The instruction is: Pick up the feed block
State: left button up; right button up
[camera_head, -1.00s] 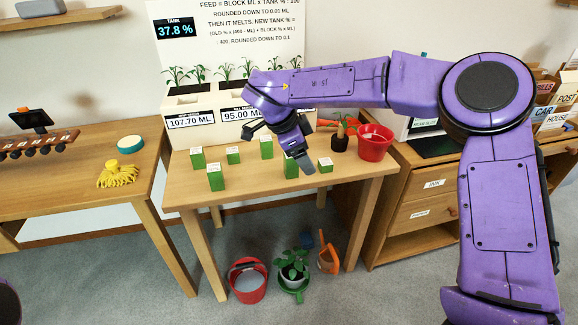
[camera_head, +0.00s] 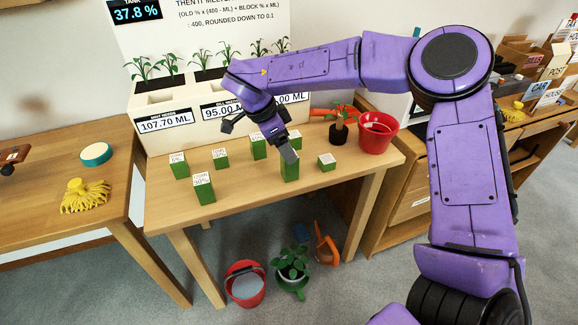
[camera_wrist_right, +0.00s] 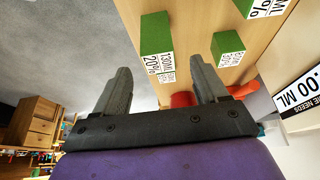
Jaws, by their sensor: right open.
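Several green feed blocks with white labelled tops stand on the wooden table; one tall block (camera_head: 290,170) stands just under my right gripper (camera_head: 284,150), another (camera_head: 204,193) at the front left, and a short one (camera_head: 327,165) to the right. In the right wrist view my right gripper (camera_wrist_right: 162,88) is open with nothing between its fingers. A green block labelled 20% (camera_wrist_right: 155,34) lies beyond the fingertips, apart from them, and a second block (camera_wrist_right: 227,46) is past the right finger. In the head view the gripper partly covers the blocks behind it. My left gripper is out of view.
A white planter (camera_head: 165,97) with seedlings and ML readouts stands behind the blocks. A red pot (camera_head: 376,134) and a small potted plant (camera_head: 338,134) stand at the table's right. A red bucket (camera_head: 245,285) is on the floor.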

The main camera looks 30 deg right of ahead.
jog(key=x, duration=0.5)
jog(key=shift+f+b, duration=0.2)
jog(key=shift+b, duration=0.2)
jog(key=c, duration=1.1)
jog(key=shift+r, duration=0.15)
